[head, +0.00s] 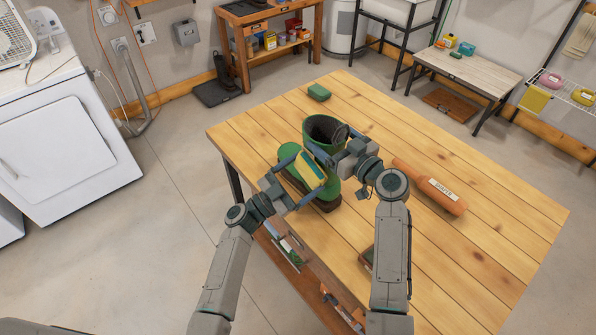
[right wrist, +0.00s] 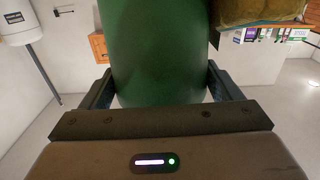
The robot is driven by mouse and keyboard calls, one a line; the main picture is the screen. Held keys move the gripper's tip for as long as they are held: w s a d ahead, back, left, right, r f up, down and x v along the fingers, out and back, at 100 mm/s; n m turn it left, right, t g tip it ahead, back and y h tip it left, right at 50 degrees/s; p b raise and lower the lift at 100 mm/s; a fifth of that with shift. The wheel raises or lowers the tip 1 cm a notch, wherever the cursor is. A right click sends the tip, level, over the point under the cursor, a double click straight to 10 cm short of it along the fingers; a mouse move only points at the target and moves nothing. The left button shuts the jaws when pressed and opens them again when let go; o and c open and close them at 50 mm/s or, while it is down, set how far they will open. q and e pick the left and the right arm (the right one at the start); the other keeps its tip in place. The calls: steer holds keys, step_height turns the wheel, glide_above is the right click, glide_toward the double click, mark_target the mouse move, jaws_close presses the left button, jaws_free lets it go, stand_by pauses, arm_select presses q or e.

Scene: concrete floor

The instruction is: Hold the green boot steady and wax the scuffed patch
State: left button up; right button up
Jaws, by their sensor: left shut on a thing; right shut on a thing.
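The green boot (head: 324,126) stands upright on the wooden table, its shaft opening facing up and its dark sole (head: 328,206) on the boards. My right gripper (head: 335,147) is shut on the boot's shaft; the right wrist view shows the green shaft (right wrist: 158,50) between both fingers. My left gripper (head: 305,170) is shut on a yellow and green block (head: 312,168), held over the front of the boot. I cannot tell whether the block touches the boot. A yellowish-brown thing (right wrist: 262,10) shows close beside the shaft in the right wrist view. The scuffed patch is not visible.
The wooden table (head: 490,245) also bears a labelled orange-brown roll-shaped thing (head: 428,187) right of my right gripper and a small green block (head: 319,91) at the far edge. The table's right side is mostly clear. A white appliance (head: 62,145) stands at left.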

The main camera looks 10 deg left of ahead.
arm_select(q)
steer(key=shift+a, duration=0.1)
arm_select(e)
steer(key=shift+f, duration=0.15)
arm_select(q)
steer(key=s+a, duration=0.4)
steer(key=shift+a, duration=0.15)
steer(key=shift+s, duration=0.15)
steer(key=shift+s+a, duration=1)
steer(key=shift+a, duration=0.1)
arm_select(e)
steer(key=o, duration=1.2)
arm_select(q)
steer(key=shift+d+f, duration=0.1)
arm_select(e)
steer(key=shift+o, duration=0.2)
steer(key=v, duration=1.2)
